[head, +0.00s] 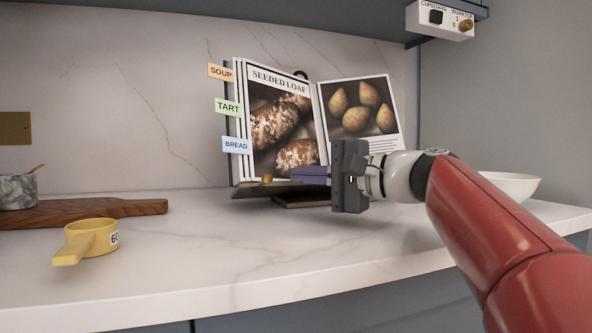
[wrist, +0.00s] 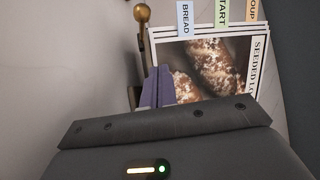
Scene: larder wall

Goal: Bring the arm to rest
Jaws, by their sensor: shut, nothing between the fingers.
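My gripper (head: 296,176) is shut and empty, reaching to the left across the front of an open cookbook (head: 281,122). Its purple fingers also show in the wrist view (wrist: 156,88), pressed together. The book stands upright on a dark stand (head: 262,190), open at a page headed "SEEDED LOAF", with a picture of pears on the facing page. Tabs marked SOUP, TART and BREAD stick out at its left edge. The fingers are close to the lower part of the book; I cannot tell whether they touch it. My gripper body hides part of the lower pages.
A yellow measuring cup (head: 95,238) stands near the counter's front left. Behind it are a wooden board (head: 130,209) and a grey stone mortar (head: 18,190). A white bowl (head: 516,186) is behind my arm. A switch box (head: 441,19) hangs at upper right. The middle front counter is clear.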

